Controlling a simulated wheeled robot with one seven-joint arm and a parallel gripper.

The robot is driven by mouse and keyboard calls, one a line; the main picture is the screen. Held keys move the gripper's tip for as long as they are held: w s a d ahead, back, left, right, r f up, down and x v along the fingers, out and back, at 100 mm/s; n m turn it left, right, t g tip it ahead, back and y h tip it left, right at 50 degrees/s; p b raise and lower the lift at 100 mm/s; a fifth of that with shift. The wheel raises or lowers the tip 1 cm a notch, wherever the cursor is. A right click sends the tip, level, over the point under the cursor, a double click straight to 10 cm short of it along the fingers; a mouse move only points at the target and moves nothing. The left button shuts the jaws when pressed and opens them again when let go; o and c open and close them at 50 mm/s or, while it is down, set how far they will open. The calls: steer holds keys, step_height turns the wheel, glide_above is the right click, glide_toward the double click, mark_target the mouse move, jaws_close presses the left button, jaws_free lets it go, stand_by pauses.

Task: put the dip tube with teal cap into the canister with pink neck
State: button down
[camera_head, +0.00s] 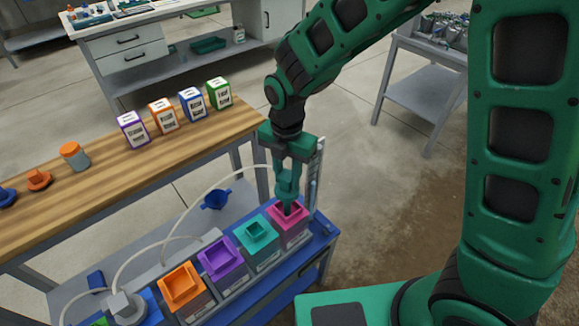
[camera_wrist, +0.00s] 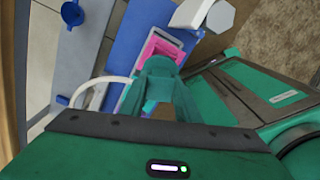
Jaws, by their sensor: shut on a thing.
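The canister with pink neck (camera_head: 296,236) is at the right end of a row of canisters. Its pink neck also shows in the wrist view (camera_wrist: 151,48). My gripper (camera_head: 287,188) points down directly above this neck, with its tips at or just over the opening. It is shut on a teal part, which I take to be the teal cap of the dip tube; the cap blends with my green fingers. The tube itself is not visible, so I cannot tell how far it is in the canister. In the wrist view my fingers (camera_wrist: 160,85) cover part of the neck.
Canisters with teal (camera_head: 256,234), purple (camera_head: 222,260) and orange (camera_head: 181,288) necks stand left of the pink one. White hoses (camera_head: 190,208) arch behind the row. A grey post (camera_head: 317,172) rises close right of my gripper. A wooden bench (camera_head: 105,185) holds labelled boxes.

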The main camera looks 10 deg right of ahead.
mark_target(287, 191)
steer(key=shift+f, duration=3.1)
steer(key=c, duration=1.3)
jaws_free()
steer(key=shift+o, duration=0.2)
step_height(287, 191, up, 11)
steer(key=shift+f, duration=0.15)
